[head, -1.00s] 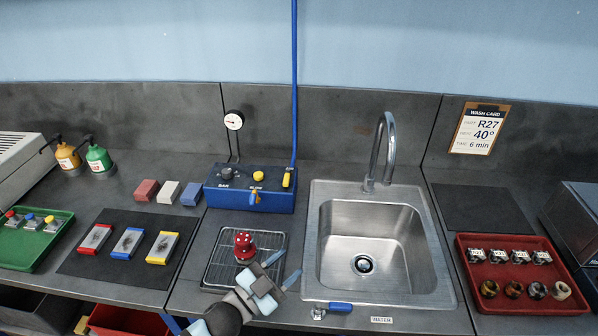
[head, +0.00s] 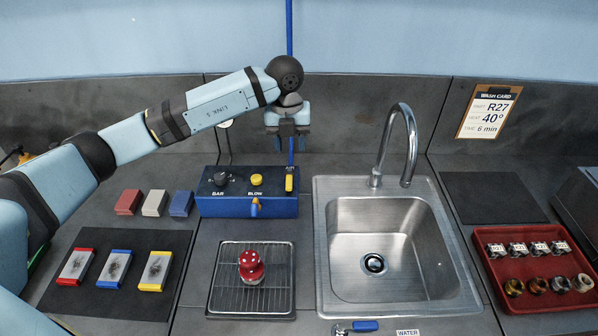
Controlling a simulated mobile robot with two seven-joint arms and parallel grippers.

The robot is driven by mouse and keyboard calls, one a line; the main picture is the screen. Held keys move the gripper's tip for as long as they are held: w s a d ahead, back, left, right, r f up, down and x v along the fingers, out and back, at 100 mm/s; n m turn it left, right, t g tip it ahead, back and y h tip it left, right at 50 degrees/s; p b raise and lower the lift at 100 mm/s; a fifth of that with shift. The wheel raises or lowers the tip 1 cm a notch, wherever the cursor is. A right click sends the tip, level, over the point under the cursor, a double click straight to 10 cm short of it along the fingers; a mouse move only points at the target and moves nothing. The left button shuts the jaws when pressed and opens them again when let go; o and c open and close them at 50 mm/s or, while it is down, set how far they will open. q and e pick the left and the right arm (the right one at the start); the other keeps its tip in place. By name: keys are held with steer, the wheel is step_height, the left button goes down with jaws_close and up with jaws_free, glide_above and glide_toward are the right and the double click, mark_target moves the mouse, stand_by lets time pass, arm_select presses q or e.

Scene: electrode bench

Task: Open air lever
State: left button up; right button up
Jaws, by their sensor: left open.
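The air lever (head: 289,182) is a small yellow handle at the right end of the blue control box (head: 225,207), under the label AIR. It stands roughly lengthwise to the box's depth. My left gripper (head: 290,147) points down above and behind the lever, with its dark fingertips apart and nothing between them. It appears clear of the lever. The blue hose (head: 289,50) rises behind the gripper and is partly hidden by it. My right gripper is not in view.
A red knobbed part (head: 251,264) stands on the wire rack (head: 225,300) in front. The sink (head: 330,290) and tap (head: 408,150) are to the right.

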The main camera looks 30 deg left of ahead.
mark_target(289, 182)
arm_select(q)
steer(key=shift+y, duration=0.4)
steer(key=f+p, duration=0.1)
steer(key=f, duration=0.6)
steer(key=a+f+p, duration=0.1)
steer(key=f, duration=0.3)
steer(key=shift+w+f+p, duration=0.15)
steer(key=shift+w+p, duration=0.1)
steer(key=shift+p, duration=0.1)
steer(key=shift+f, duration=0.75)
jaws_close()
